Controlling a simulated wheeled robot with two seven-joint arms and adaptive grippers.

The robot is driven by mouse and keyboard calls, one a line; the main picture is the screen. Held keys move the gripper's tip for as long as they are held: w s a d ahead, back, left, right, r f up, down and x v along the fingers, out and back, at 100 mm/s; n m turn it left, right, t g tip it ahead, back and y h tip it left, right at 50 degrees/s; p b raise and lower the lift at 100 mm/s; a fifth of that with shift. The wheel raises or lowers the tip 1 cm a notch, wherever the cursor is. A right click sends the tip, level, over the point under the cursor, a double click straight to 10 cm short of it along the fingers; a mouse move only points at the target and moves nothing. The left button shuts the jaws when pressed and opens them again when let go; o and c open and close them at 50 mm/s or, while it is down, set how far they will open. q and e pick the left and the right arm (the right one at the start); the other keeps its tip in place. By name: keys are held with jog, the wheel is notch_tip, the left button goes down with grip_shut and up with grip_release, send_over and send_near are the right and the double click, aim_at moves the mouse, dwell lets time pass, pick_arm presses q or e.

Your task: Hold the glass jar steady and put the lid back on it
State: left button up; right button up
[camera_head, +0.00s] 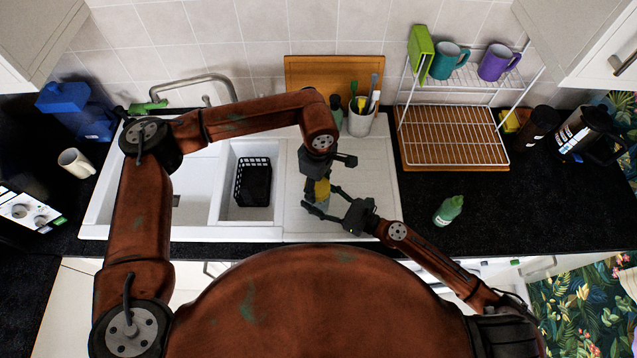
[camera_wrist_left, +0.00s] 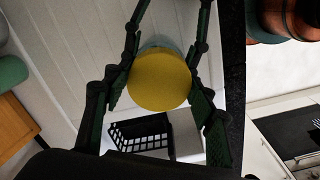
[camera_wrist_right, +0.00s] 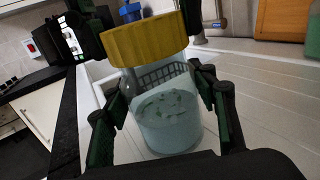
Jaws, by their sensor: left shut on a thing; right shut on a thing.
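The yellow lid (camera_head: 322,190) is between the fingers of my left gripper (camera_head: 328,170), which is shut on it from above. In the left wrist view the lid (camera_wrist_left: 160,82) shows as a round yellow disc, with a bluish edge of the jar (camera_wrist_left: 158,45) behind it. In the right wrist view the glass jar (camera_wrist_right: 168,120) is clear with pale teal pieces inside and stands upright. My right gripper (camera_head: 322,203) is shut on the jar from the side. The lid (camera_wrist_right: 146,42) is above the jar's top, a little to the left; I cannot tell whether they touch.
The white sink (camera_head: 220,190) with a black basket (camera_head: 253,182) lies left of the jar. A utensil pot (camera_head: 361,120) stands behind on the drainboard. A green bottle (camera_head: 448,210) stands to the right, in front of the dish rack (camera_head: 455,145). Black counter is clear right of the bottle.

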pick_arm(q)
jog(key=shift+f, duration=0.15)
jog(key=m, duration=0.5)
jog(key=shift+a, duration=0.1)
jog(key=m, duration=0.5)
jog(key=shift+m, duration=0.4)
jog(key=m, duration=0.5)
jog(key=shift+a+m, duration=0.1)
jog(key=shift+m, duration=0.2)
jog(key=m, duration=0.6)
jog(key=o, duration=0.8)
jog(key=shift+f, duration=0.1)
